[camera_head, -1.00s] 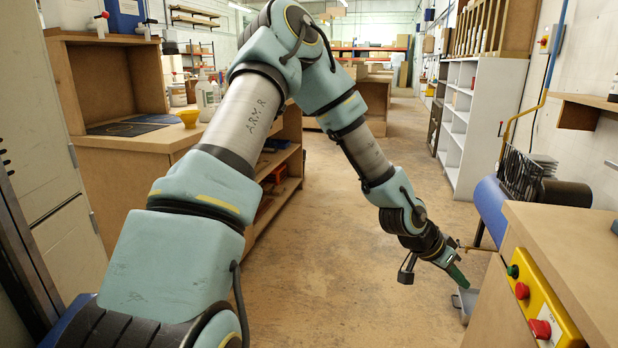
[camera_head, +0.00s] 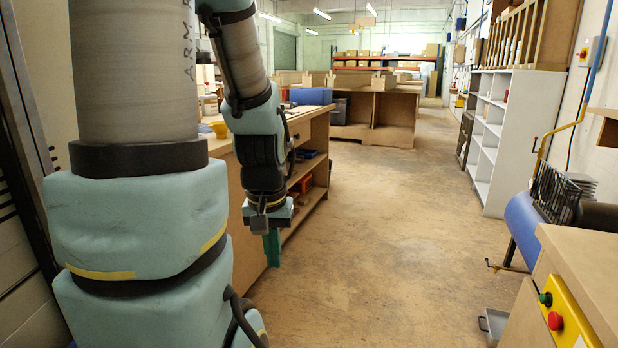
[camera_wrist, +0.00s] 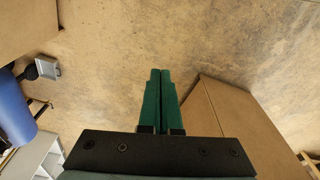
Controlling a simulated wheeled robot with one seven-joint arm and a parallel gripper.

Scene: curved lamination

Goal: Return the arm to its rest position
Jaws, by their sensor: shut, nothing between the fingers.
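My arm stands at the left of the head view, its forearm hanging down in front of the left workbench. My gripper (camera_head: 272,247) is at the lower end of the arm, pointing down, with green fingers. In the wrist view the two green fingers of my gripper (camera_wrist: 159,75) lie side by side, shut, with nothing held. Bare floor shows beyond the fingertips.
A wooden workbench with shelves (camera_head: 318,128) stands beside my gripper. At the right are a bench with a yellow button panel (camera_head: 568,318), a blue roller (camera_head: 524,226) and a white shelf (camera_head: 497,130). A grey tray (camera_head: 493,325) lies low there. The middle floor is clear.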

